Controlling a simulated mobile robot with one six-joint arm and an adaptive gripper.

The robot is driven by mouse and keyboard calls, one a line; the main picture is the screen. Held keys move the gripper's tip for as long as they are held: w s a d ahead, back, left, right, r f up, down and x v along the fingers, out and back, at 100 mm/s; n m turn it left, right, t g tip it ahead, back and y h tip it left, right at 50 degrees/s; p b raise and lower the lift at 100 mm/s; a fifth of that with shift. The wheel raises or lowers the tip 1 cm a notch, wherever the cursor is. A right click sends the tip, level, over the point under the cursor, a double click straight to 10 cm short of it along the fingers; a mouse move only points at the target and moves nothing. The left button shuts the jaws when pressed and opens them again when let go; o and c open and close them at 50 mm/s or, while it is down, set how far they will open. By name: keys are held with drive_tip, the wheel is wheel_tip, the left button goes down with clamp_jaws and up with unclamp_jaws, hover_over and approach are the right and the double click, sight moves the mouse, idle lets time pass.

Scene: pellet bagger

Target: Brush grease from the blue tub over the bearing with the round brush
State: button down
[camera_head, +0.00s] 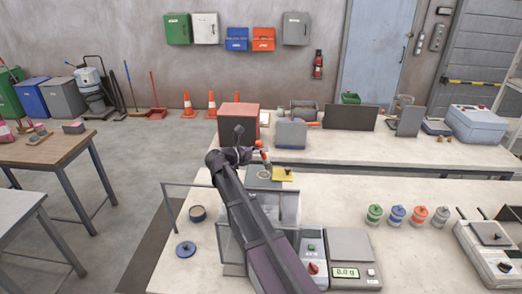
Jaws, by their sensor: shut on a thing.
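My gripper (256,154) is at the far side of the near bench, beyond the end of my arm. It is shut on what looks like the round brush (258,145), of which a small orange-red part shows. The brush's bristles cannot be made out. Just below the gripper, a pale ring, apparently the bearing (265,176), lies on a dark plate; I cannot tell whether the brush touches it. An open tub with a dark blue rim (198,209) and tan contents stands left of my arm. A blue lid (186,249) with a knob lies in front of it.
A yellow piece (284,174) lies right of the ring. A scale (352,258) and a green-and-red button box (312,262) stand right of my arm. Several lidded pots (396,215) stand in a row farther right.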

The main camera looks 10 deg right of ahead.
sight(260, 142)
drive_tip(key=shift+r+p, duration=1.25)
drive_tip(key=shift+r, duration=0.3)
drive_tip(key=shift+r, duration=0.1)
drive_tip(key=shift+r+p, duration=1.4)
drive_tip(key=shift+p, duration=0.15)
drive_tip(key=shift+f, duration=0.2)
drive_tip(key=shift+d+f+b, duration=0.15)
drive_tip(key=shift+f+b, duration=0.55)
drive_tip(key=shift+b, duration=0.25)
drive_tip(key=shift+r, duration=0.1)
drive_tip(key=shift+r+p, duration=0.35)
drive_tip(key=shift+p, duration=0.15)
